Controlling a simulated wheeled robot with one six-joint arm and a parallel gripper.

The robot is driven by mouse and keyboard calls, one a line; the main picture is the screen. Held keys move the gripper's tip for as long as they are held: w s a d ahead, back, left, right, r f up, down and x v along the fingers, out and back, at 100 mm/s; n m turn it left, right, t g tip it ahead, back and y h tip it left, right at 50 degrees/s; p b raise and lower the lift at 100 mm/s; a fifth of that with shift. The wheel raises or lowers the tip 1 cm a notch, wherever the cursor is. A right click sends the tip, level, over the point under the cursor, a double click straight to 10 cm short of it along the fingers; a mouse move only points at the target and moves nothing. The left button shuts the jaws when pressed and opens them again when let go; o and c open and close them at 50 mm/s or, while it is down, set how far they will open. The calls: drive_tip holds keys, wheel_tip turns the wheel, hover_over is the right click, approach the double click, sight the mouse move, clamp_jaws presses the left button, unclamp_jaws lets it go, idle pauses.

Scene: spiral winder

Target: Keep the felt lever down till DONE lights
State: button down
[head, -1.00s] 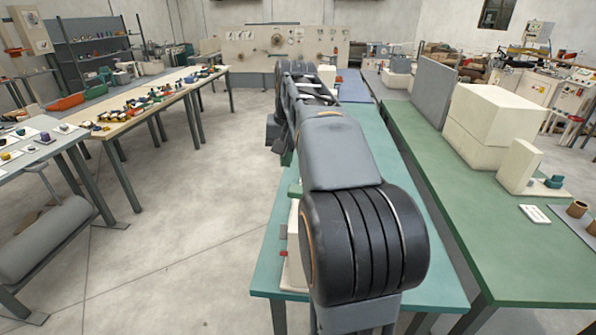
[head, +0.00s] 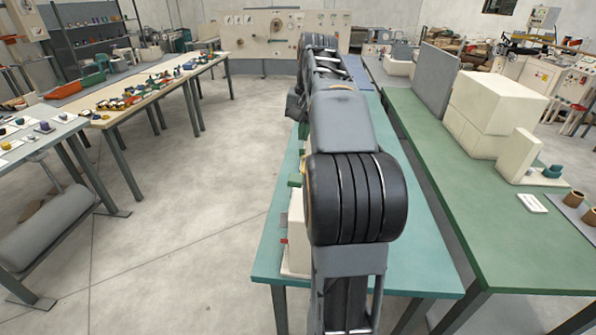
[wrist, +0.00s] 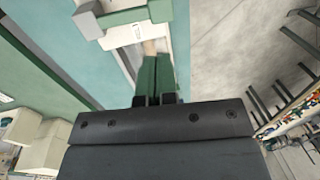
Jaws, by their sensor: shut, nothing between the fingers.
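My gripper (wrist: 156,60) shows in the wrist view as two long green fingers held together, with dark bases. Nothing is between them. Past the fingertips is a pale machine (wrist: 128,34) with a green part (wrist: 125,16) on top and a small tan piece (wrist: 149,47) close to the tips. I cannot tell whether the tips touch the tan piece, or whether it is the felt lever. In the head view my arm hides the gripper and most of the machine; a pale housing (head: 297,235) shows beside the arm on the teal bench (head: 270,262). No DONE light is visible.
A green bench (head: 500,240) with cream boxes (head: 495,105) runs along the right. Tables with small parts (head: 150,90) stand at the left. The floor (head: 200,190) between the left tables and the teal bench is clear.

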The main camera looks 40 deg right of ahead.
sight(297, 178)
drive_tip(key=f, duration=0.7)
drive_tip(key=w+a+f, duration=0.1)
drive_tip(key=f, duration=0.3)
drive_tip(key=shift+f, duration=0.3)
